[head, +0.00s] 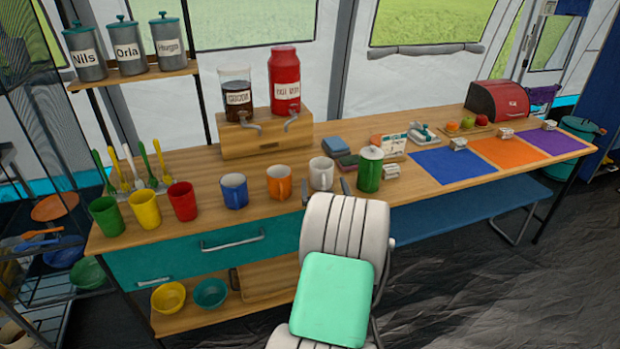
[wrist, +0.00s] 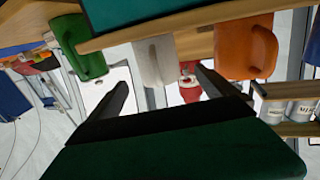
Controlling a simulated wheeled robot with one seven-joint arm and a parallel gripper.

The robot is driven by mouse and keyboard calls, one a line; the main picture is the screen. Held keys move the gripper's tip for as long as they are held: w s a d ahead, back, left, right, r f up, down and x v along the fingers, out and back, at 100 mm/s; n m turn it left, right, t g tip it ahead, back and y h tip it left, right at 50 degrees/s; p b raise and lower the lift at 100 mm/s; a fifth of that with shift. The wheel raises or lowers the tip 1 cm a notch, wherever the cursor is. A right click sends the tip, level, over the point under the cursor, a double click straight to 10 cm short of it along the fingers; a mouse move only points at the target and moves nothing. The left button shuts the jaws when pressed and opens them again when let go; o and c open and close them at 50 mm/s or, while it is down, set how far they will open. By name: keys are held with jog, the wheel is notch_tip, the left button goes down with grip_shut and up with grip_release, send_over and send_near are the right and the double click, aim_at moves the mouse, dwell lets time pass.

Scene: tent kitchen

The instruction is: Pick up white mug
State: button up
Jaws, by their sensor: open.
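The white mug (head: 321,172) stands upright near the table's front edge, between the orange mug (head: 279,182) and a green container with a pale top (head: 370,170). My gripper (head: 324,184) is open and empty, its fingers reaching toward the white mug from the front. The wrist view looks inverted. There the white mug (wrist: 152,60) lies ahead, across the gap between the fingertips of my gripper (wrist: 162,76). I see no contact with it. My arm hides the table edge in front of it.
The orange mug (wrist: 247,48) and a green handled object (wrist: 78,45) flank the white mug closely. A blue mug (head: 234,191) stands further left. Two drink dispensers (head: 262,85) stand behind on a wooden box (head: 265,138). The coloured mats (head: 455,164) lie to the right.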

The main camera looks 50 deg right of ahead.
jog(key=p+x, duration=0.1)
jog(key=x, duration=0.6)
jog(key=shift+w+d, duration=0.2)
jog(key=shift+d, duration=0.1)
jog(key=shift+s, duration=0.1)
jog(key=c, duration=1.5)
